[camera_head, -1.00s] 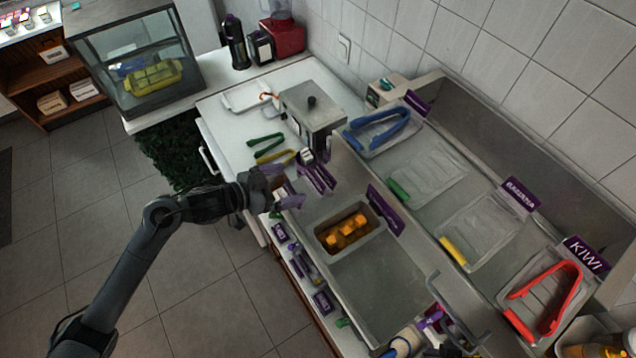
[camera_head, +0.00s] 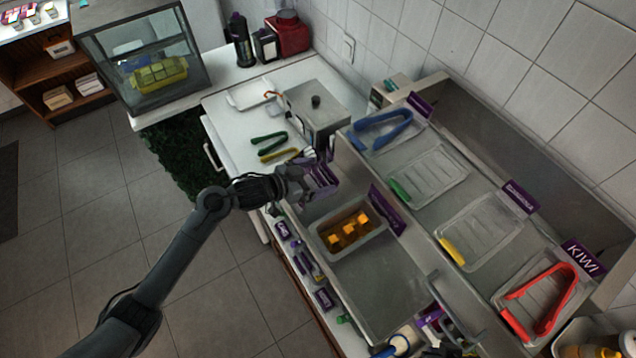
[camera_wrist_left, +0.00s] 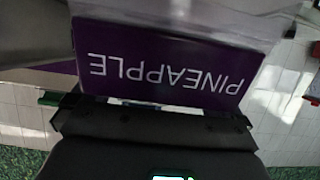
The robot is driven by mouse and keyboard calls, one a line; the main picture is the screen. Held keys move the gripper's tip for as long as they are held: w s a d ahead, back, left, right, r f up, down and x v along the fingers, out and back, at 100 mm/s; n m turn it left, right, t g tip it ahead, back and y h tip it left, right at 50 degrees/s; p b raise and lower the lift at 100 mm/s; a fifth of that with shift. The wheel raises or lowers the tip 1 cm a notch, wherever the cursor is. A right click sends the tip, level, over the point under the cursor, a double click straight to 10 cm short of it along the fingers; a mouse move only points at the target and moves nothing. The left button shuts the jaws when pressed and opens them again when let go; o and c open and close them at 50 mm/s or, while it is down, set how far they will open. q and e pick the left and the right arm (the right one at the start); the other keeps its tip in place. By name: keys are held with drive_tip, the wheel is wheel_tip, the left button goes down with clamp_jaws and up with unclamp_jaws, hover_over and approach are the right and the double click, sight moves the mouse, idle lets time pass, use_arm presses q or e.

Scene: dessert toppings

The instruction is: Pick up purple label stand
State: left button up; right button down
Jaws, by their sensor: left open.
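Purple label stands (camera_head: 318,180) stand clustered at the left end of the topping counter in the head view. In the left wrist view one purple label stand (camera_wrist_left: 170,66) fills the area in front of my jaws; its white word PINEAPPLE appears upside down. My left gripper (camera_head: 304,180) is open at the near side of these stands; the wrist view shows the label very close to the fingers. I cannot tell whether the fingers touch it. My right gripper does not show clearly.
Another purple label (camera_head: 387,209) leans beside the pan of orange cubes (camera_head: 349,229). Several small purple labels lie along the counter's front edge. Green tongs (camera_head: 268,138), yellow tongs (camera_head: 279,154) and a metal box (camera_head: 315,112) are behind my gripper.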

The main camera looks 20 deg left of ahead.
use_arm(q)
drive_tip(key=c, duration=0.8)
